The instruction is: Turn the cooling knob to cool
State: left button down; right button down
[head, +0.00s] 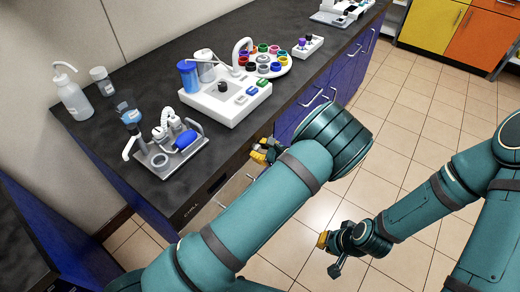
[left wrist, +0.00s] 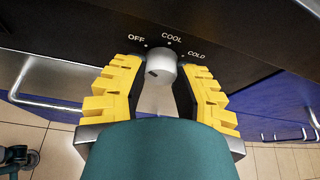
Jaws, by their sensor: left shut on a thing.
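The cooling knob (left wrist: 162,66) is a light grey round knob on the black front panel (left wrist: 95,35). White labels OFF, COOL and COLD with dots are arced above it in the left wrist view. A small dark mark shows on the knob's lower left face; I cannot tell surely which label the knob points to. My left gripper (left wrist: 163,84) is shut on the knob, its yellow fingers on either side. In the head view the left gripper (head: 265,151) is at the counter's front edge and the knob is hidden. My right gripper (head: 329,247) hangs over the floor, away from the counter.
The dark counter (head: 95,135) carries a glassware stand (head: 170,145), a white device with a blue cylinder (head: 225,98), a round rack of coloured caps (head: 265,60) and bottles. Blue drawers (head: 290,117) with handles lie below. The tiled floor to the right is open.

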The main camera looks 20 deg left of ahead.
pick_arm(q)
jog(key=shift+m+g+p, duration=0.6)
jog(key=shift+m+p, duration=0.2)
jog(key=shift+m+g+y+p, duration=0.4)
jog(key=shift+m+g, duration=0.2)
jog(key=shift+m, duration=0.3)
jog(key=shift+f+m+g+y, duration=0.15)
jog(key=shift+m+g+y, duration=0.25)
jog(key=shift+m, duration=0.5)
jog(key=shift+m+g+y+b, duration=0.5)
jog(key=shift+m+g, duration=0.3)
jog(key=shift+m, duration=0.5)
jog(key=c, duration=0.6)
grip_release()
